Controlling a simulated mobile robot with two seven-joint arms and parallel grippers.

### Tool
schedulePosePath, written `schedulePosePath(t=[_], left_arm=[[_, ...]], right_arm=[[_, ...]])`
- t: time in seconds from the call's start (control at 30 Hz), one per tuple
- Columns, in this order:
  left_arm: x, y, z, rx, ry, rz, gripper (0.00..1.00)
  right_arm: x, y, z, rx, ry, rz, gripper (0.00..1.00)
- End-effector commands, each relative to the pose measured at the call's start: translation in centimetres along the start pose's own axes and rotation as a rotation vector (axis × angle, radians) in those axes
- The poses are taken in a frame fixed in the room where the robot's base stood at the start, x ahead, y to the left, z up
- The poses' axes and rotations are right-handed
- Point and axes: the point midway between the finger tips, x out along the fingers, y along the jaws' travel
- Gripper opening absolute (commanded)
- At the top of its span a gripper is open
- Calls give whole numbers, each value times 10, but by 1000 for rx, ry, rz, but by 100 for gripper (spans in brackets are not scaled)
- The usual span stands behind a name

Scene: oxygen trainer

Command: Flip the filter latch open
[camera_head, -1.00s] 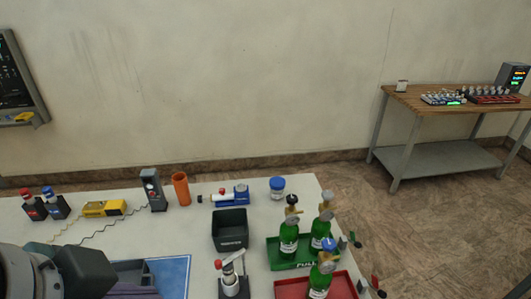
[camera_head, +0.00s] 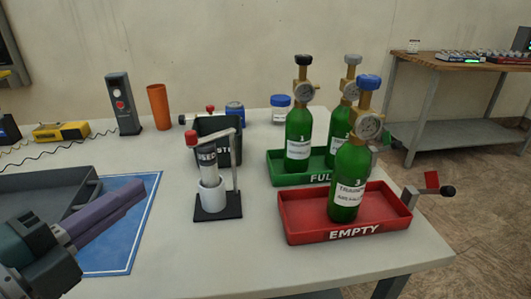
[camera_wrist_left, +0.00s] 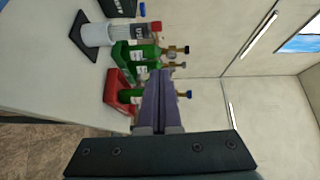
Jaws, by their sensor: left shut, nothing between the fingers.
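The filter stand (camera_head: 218,205) is on the table in the middle of the head view. It has a black base, a white cup (camera_head: 212,195), an upright filter cylinder (camera_head: 208,165) and a grey post at the right. A latch arm (camera_head: 215,135) runs from the post across the cylinder's top to a red knob (camera_head: 191,139). The stand also shows sideways in the left wrist view (camera_wrist_left: 100,35). My left gripper (camera_head: 135,195), with purple fingers, is shut and empty, left of the stand and apart from it. Its fingers show in the wrist view (camera_wrist_left: 158,75). My right gripper is out of view.
A red tray (camera_head: 340,235) with a green bottle (camera_head: 348,180) stands right of the stand, a green tray (camera_head: 285,172) with two bottles behind it. A black bin (camera_head: 225,130) is just behind the stand. A blue mat (camera_head: 120,240) lies left, with free table in front.

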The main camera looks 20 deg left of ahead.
Motion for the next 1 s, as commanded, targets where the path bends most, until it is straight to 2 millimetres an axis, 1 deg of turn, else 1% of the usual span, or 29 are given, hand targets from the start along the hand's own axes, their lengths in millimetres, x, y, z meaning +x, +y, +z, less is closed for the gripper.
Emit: schedulePosePath(t=[0.03,0.07,0.43,0.57,0.67,1.0], left_arm=[[-1,9,1,16,4,-12,0],[-1,9,1,24,6,-18,0],[-1,5,1,33,9,-28,0],[6,5,1,33,9,-31,0],[20,4,1,32,10,-32,0],[92,3,0,32,9,-31,0]], right_arm=[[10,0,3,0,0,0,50],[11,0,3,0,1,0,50],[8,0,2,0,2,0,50],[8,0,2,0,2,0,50],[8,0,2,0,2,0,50],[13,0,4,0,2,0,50]])
